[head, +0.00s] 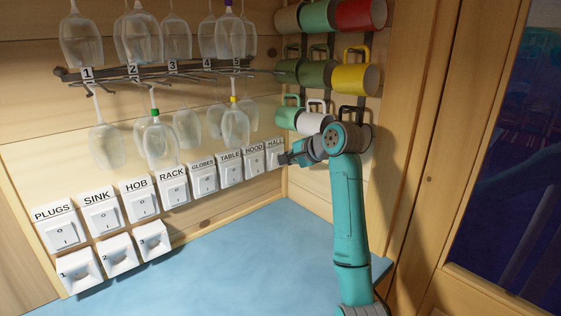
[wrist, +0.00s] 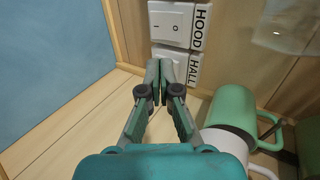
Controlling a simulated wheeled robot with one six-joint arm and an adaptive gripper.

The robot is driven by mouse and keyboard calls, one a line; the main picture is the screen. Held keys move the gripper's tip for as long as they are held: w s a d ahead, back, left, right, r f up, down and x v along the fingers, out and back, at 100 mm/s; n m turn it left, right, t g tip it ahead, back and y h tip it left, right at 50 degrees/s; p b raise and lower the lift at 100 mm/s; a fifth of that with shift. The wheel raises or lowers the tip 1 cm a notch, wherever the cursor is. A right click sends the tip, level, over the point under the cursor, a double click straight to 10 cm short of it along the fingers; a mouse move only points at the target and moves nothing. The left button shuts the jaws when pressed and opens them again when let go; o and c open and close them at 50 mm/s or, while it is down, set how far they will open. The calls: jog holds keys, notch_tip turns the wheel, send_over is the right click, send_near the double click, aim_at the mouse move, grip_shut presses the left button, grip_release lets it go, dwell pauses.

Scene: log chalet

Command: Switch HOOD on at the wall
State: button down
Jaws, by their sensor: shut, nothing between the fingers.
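The HOOD switch (head: 254,161) is a white rocker plate on the log wall, second from the right in the labelled row. In the wrist view the HOOD switch (wrist: 171,27) is at the top, with its I side left and O side right beside the label. I cannot tell which side is pressed in. My gripper (head: 286,159) is shut and empty, its tips by the HALL switch (head: 274,150), right of HOOD. In the wrist view my gripper (wrist: 160,66) partly hides the HALL switch (wrist: 191,62); contact cannot be told.
Other labelled switches such as TABLE (head: 231,170) run leftward. Glasses hang from a rack (head: 150,72) above the row. Mugs, one of them green (wrist: 232,110), hang on the right beside my gripper. The blue counter (head: 225,250) below is clear.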

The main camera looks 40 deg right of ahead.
aim_at(258, 172)
dwell(0.3)
notch_tip(258, 172, down, 7)
jog(key=s+m+t, duration=0.2)
jog(key=m+t, duration=0.2)
jog(key=m, duration=3.2)
jog(key=shift+s, duration=0.3)
jog(key=shift+w+f, duration=0.1)
jog(key=w, duration=0.4)
jog(key=w+f, duration=0.1)
jog(key=w, duration=0.4)
jog(key=w+f, duration=0.1)
jog(key=w, duration=0.3)
jog(key=shift+w+a+f, duration=0.1)
jog(key=shift+w+a, duration=0.1)
jog(key=shift+w, duration=0.1)
